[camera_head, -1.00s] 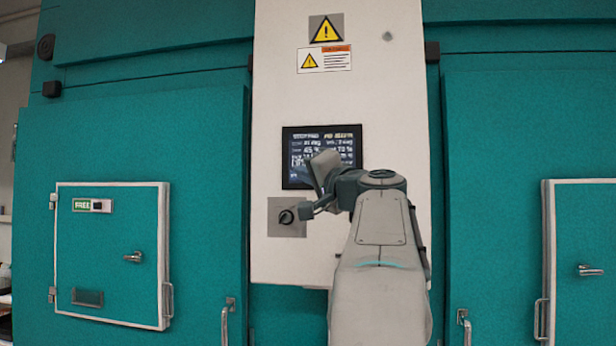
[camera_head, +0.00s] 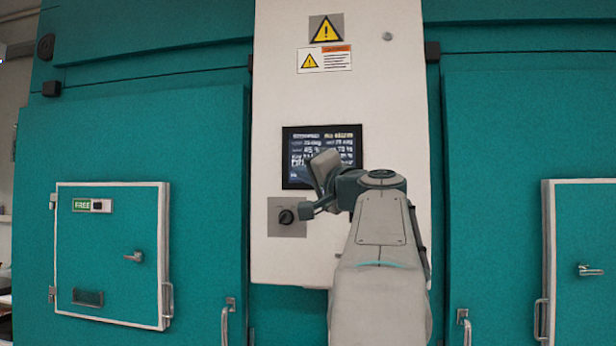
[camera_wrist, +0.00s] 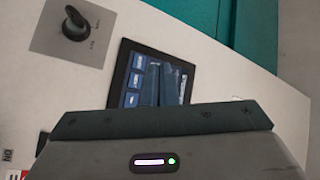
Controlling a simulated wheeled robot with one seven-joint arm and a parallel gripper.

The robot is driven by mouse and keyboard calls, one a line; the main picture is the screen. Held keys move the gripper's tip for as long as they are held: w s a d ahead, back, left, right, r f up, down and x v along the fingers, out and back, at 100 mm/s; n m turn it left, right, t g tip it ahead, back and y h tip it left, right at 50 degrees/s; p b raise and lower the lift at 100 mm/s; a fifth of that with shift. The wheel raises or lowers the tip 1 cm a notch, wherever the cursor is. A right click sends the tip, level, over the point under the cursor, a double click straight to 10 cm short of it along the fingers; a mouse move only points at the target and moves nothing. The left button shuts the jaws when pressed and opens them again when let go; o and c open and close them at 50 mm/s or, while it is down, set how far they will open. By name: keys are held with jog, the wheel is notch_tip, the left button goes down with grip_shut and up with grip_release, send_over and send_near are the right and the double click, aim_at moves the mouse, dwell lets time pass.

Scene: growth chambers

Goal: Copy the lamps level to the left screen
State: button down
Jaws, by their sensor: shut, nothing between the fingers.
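The screen (camera_head: 345,134) is a dark display with rows of white text on the white centre panel. My gripper (camera_head: 309,171) is in front of its lower left part and hides some of the text. The lamps reading cannot be made out. In the wrist view the screen (camera_wrist: 127,72) shows several blue buttons down one side. My gripper's shut, empty fingers (camera_wrist: 158,85) overlap it there; whether they touch it, I cannot tell. A black rotary knob (camera_head: 286,217) on a grey plate sits below the screen, and also shows in the wrist view (camera_wrist: 75,24).
Teal chamber doors flank the white panel (camera_head: 275,100). The left door has a small hatch (camera_head: 115,285) with a green "FREE" sign (camera_head: 82,205) and a handle. The right door has another hatch (camera_head: 585,230). Warning stickers (camera_head: 326,30) are above the screen.

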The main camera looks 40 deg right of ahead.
jog(key=w+a+f+n+g+y, duration=0.2)
jog(key=a+f+g, duration=0.2)
jog(key=a+f, duration=0.7)
jog(key=w+a+f+n+g+y, duration=0.1)
jog(key=a+f+n+g+y, duration=0.2)
jog(key=a+f, duration=0.85)
jog(key=s+a+f+n+g+h, duration=0.1)
jog(key=s+a+f+n+g, duration=0.1)
jog(key=s+f, duration=0.4)
jog(key=s+a+f+n+g+h, duration=0.1)
jog(key=s+f+g, duration=0.4)
jog(key=f, duration=0.9)
jog(key=s+a+f+n+g+h, duration=0.1)
jog(key=s+a+f+n+g, duration=0.2)
jog(key=s+f, duration=0.6)
notch_tip(320, 180, down, 2)
jog(key=shift+s+a+n+g, duration=0.2)
jog(key=shift+n+g, duration=0.1)
jog(key=shift+n, duration=0.5)
